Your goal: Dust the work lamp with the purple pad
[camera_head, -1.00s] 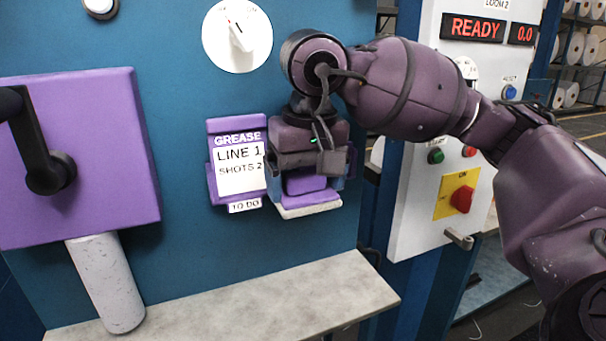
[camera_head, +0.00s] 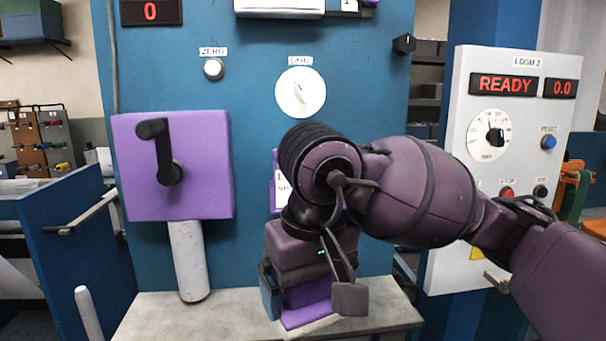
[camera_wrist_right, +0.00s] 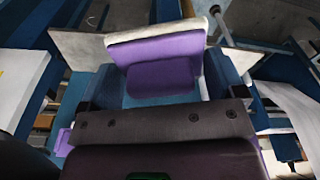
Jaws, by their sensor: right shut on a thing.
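The purple pad (camera_head: 308,312) is held in my right gripper (camera_head: 307,294), low in front of the blue panel and above the grey shelf. In the right wrist view the purple pad (camera_wrist_right: 163,72), with a pale edge strip, sits between the blue fingers of my right gripper (camera_wrist_right: 160,85). I cannot make out a work lamp for certain in either view. My left gripper is out of view.
A purple box (camera_head: 205,165) with a black crank is on the blue panel (camera_head: 255,120), left of my right arm. A white dial (camera_head: 300,92) is above the arm. A grey shelf (camera_head: 150,320) runs below. The white control box (camera_head: 450,150) stands right.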

